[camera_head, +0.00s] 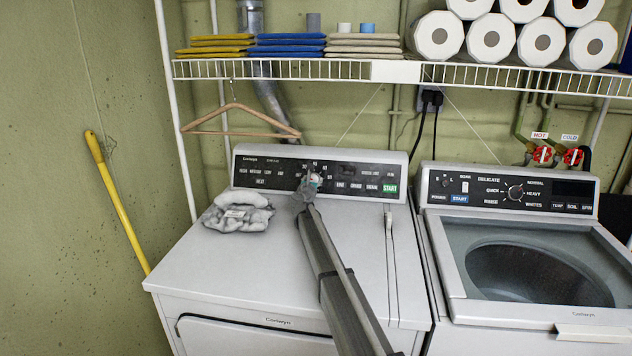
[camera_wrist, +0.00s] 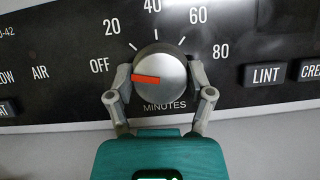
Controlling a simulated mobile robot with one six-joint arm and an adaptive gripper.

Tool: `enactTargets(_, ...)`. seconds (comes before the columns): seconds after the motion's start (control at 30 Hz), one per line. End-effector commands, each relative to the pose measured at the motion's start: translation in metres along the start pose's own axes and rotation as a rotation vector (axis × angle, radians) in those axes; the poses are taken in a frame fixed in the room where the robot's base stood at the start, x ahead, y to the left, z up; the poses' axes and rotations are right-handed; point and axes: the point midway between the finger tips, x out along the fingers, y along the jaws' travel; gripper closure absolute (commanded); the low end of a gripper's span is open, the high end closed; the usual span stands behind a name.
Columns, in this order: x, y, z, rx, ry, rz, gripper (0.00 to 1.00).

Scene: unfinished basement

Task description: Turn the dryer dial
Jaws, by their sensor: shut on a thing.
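The dryer dial (camera_wrist: 160,76) is a round silver knob with a red-orange pointer. Its pointer lies to the left, a little below the OFF label, on a scale in minutes. My gripper (camera_wrist: 160,84) has one finger on each side of the knob and is shut on it. In the head view my gripper (camera_head: 311,182) is at the control panel (camera_head: 270,166) of the dryer (camera_head: 290,270). It hides most of the dial there.
A grey cloth bundle (camera_head: 238,211) lies on the dryer top, left of my arm. A wooden hanger (camera_head: 240,108) hangs from the wire shelf (camera_head: 290,69) above. A washer (camera_head: 520,313) stands at the right.

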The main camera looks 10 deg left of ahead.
Motion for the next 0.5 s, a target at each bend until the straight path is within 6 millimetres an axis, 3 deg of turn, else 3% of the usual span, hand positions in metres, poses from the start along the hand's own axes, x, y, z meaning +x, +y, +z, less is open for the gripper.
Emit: enactTargets(0.5, 0.0028, -0.0002, 0.0026, 0.35, 0.0, -0.174, 0.79)
